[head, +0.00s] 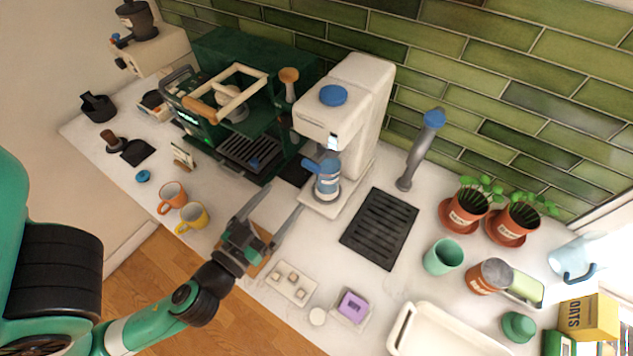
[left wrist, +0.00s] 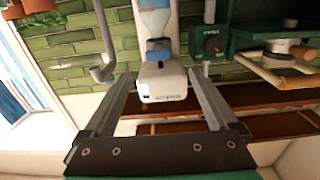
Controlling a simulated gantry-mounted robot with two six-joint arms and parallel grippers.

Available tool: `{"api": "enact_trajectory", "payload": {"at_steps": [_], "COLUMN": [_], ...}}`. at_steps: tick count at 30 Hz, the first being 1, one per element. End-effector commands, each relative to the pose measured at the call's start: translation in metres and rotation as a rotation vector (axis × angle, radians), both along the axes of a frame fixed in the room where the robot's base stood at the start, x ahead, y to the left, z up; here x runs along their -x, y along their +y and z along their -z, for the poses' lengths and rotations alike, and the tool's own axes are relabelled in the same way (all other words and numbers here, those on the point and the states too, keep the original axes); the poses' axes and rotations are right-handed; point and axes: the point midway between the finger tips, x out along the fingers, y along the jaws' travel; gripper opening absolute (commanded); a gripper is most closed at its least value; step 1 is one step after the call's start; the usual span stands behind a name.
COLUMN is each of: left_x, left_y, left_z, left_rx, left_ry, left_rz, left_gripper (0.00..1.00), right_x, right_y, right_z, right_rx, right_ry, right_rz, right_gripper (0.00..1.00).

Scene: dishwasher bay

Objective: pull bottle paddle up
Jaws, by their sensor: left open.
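The white drinks machine (head: 352,115) stands against the green tiles, with a round blue button on its top. A blue bottle (head: 328,184) stands upright in its front, below the head. A blue paddle (head: 309,163) juts out at the bottle's upper left. My left gripper (head: 286,197) is open and empty, in front of the bottle and apart from it. My right gripper is out of view.
A green espresso machine (head: 225,95) stands to the left. A grey tap (head: 418,150) and a black drain grate (head: 380,228) are to the right. Orange and yellow mugs (head: 192,216) stand left of my left gripper. A board with small cubes (head: 291,283) lies near the front edge.

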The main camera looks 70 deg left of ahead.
Motion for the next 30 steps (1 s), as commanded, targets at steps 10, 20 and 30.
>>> {"api": "enact_trajectory", "payload": {"at_steps": [10,20,30], "left_x": [-0.013,-0.067,-0.097], "left_y": [0.008,0.046,0.066], "left_z": [0.0,-0.009,-0.003], "left_rx": [0.008,0.002,0.001], "left_ry": [0.001,-0.005,-0.003], "left_rz": [-0.007,-0.004,0.0], "left_gripper": [0.93,0.93,0.93], "right_x": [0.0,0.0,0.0], "right_y": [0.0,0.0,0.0], "right_z": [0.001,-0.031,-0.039], "right_rx": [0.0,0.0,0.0], "right_ry": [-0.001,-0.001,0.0], "right_rz": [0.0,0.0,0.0], "right_gripper": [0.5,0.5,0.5]}}
